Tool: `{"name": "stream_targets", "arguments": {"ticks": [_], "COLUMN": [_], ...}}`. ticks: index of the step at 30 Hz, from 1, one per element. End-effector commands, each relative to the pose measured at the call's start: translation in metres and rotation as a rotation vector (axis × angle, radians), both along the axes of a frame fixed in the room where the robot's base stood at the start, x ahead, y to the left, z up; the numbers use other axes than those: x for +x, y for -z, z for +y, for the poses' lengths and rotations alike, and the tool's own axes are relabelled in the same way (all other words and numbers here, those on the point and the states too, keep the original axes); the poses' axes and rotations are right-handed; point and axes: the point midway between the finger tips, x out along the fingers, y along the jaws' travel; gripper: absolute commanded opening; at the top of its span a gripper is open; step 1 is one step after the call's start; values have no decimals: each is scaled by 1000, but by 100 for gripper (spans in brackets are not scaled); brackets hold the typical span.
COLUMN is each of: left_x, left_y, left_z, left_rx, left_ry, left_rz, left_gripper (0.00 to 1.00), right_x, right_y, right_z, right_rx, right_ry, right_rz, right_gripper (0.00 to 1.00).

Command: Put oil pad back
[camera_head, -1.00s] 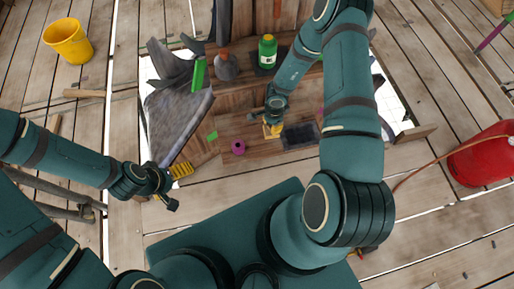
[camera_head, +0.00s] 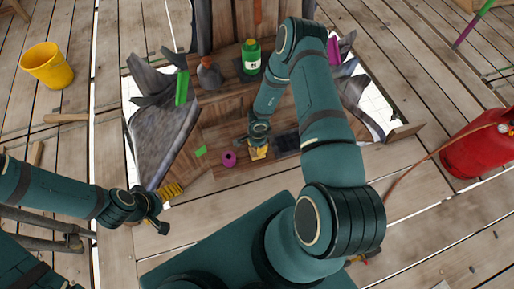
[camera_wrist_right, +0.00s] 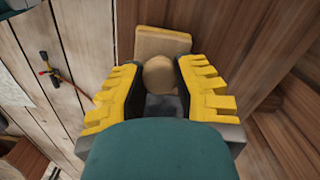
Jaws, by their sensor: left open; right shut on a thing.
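The oil pad appears to be a tan block (camera_wrist_right: 163,42) with a round knob (camera_wrist_right: 160,75), seen in the right wrist view. My right gripper (camera_wrist_right: 158,85) is shut on the knob, with a yellow finger on each side. In the head view this gripper (camera_head: 258,150) is over the wooden bench, left of a dark rectangular tray (camera_head: 287,143). The pad is mostly hidden there, and I cannot tell whether it touches the bench. My left gripper (camera_head: 171,208) is open and empty, at the left of the bench.
A green bottle (camera_head: 251,58) and a brownish flask (camera_head: 209,74) stand at the back. A purple ring (camera_head: 229,159) lies left of my right gripper. A yellow bucket (camera_head: 48,65) is far left, a red tank (camera_head: 478,143) far right. Plank floor in front is fairly clear.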

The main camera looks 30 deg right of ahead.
Motion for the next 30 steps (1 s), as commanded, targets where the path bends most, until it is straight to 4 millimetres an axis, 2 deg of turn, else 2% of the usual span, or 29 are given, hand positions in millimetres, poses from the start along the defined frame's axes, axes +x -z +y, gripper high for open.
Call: {"name": "stream_targets", "arguments": {"ticks": [12,13,14,15,25,30], "left_x": [1,1,1,1,0,-1], "left_y": [3,3,3,3,1,-7], "left_z": [0,0,0,0,0,0], "left_rx": [0,0,0,0,0,0], "left_ry": [-1,-1,-1,-1,0,0], "left_rz": [-2,-2,-2,-2,-1,2], "left_gripper": [100,100,100,100,100,100], "right_x": [1,1,1,1,1,1], "right_y": [7,7,6,6,3,-17], "right_z": [0,0,0,0,0,-1], "right_rx": [-1,-1,0,0,0,-1], "right_ry": [0,0,0,0,1,2], "right_rz": [-1,-2,-2,-1,-2,-3], "right_gripper": [0,39,49,53,53,53]}}
